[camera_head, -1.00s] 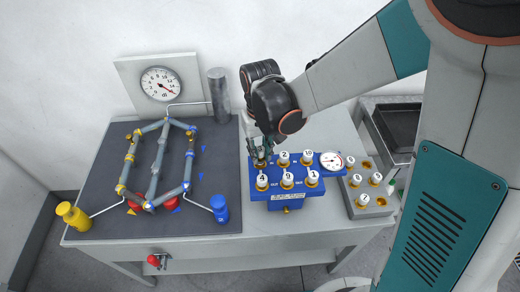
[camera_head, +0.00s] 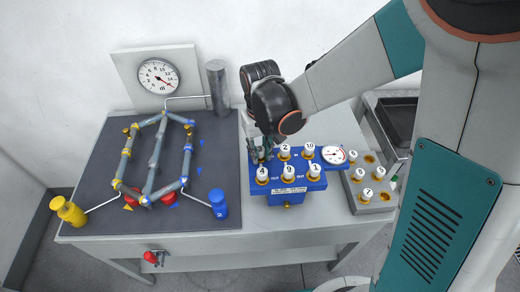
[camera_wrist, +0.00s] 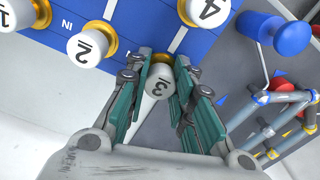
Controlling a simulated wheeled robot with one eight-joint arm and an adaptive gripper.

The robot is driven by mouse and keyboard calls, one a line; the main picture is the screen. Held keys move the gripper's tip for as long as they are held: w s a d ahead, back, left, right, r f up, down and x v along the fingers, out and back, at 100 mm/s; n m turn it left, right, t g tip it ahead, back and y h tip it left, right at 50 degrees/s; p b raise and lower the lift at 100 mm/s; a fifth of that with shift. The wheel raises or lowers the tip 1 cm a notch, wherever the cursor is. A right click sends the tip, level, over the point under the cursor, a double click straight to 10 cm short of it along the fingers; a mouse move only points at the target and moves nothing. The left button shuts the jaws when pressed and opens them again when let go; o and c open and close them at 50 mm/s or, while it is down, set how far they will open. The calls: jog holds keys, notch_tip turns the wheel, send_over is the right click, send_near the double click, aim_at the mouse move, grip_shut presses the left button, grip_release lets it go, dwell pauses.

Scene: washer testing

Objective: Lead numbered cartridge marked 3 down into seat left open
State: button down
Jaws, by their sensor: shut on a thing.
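The blue block (camera_head: 300,186) stands on the bench with white numbered cartridges in brass-ringed seats; 4, 9, 1, 2 and 10 show. My gripper (camera_wrist: 160,84) is shut around the white cartridge marked 3 (camera_wrist: 159,86), one finger on each side. In the wrist view a brass ring (camera_wrist: 163,58) shows just beyond this cartridge, in line with it, beside cartridge 2 (camera_wrist: 86,47) and near cartridge 4 (camera_wrist: 207,9). How deep cartridge 3 sits in the ring cannot be told. In the head view my gripper (camera_head: 259,153) is at the block's back left corner and mostly hides cartridge 3.
A grey rack (camera_head: 378,206) with several cartridges and bare brass seats stands right of the block, beside a small gauge (camera_head: 334,154). Cartridges 4 and 2 are close.

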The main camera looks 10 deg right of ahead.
jog(key=c, duration=1.3)
grip_release()
jog(key=shift+r, duration=0.1)
